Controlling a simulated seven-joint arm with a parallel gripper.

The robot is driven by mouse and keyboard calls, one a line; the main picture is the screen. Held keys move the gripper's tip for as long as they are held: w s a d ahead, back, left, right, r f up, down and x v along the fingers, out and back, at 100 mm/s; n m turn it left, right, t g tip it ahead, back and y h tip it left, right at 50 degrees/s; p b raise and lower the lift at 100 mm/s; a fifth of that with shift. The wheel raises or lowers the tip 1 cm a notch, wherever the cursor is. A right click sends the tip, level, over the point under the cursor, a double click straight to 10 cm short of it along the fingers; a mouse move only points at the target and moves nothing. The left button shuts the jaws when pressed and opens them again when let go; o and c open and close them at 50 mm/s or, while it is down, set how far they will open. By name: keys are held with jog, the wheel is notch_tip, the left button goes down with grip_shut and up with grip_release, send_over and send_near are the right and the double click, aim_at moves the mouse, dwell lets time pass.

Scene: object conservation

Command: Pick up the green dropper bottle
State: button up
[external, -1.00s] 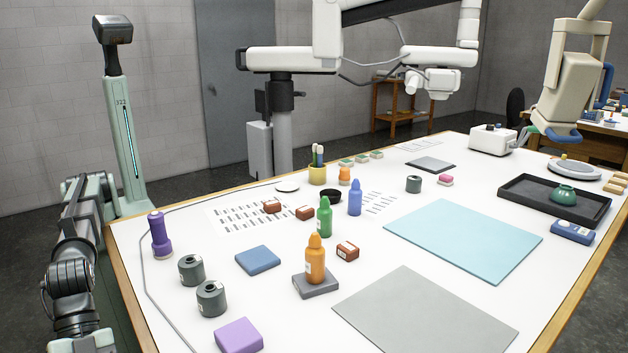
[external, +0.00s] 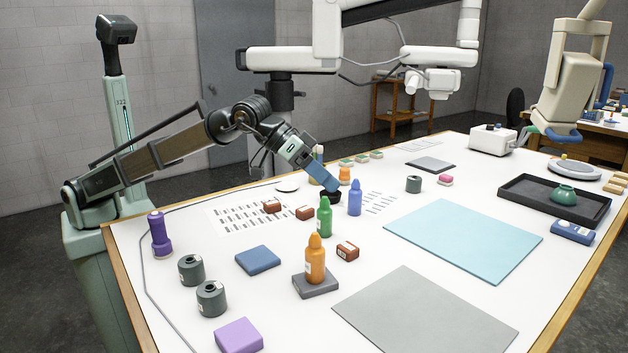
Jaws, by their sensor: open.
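The green dropper bottle (external: 324,217) stands upright on the white table in the external view, between the blue dropper bottle (external: 355,198) and the orange dropper bottle (external: 315,261). My gripper (external: 330,187) reaches in from the left and points down and right.
The orange bottle stands on a grey block (external: 316,285). Brown blocks (external: 347,251) lie nearby. A light blue mat (external: 463,238) and a grey mat (external: 425,312) lie clear to the right.

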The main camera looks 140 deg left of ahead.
jog(key=s+a+f+n+g, duration=0.1)
jog(key=s+a+f+g, duration=0.2)
jog(key=s+a, duration=0.3)
jog(key=n+g+h, duration=0.2)
jog(key=g, duration=0.2)
send_near(327, 210)
jog(key=a+f, duration=0.2)
jog(key=f, duration=0.1)
jog(key=a+f, duration=0.1)
jog(key=f, duration=0.1)
jog(key=shift+s, duration=0.35)
jog(key=shift+x, duration=2.75)
jog(key=shift+d, duration=0.2)
jog(key=c, duration=1.1)
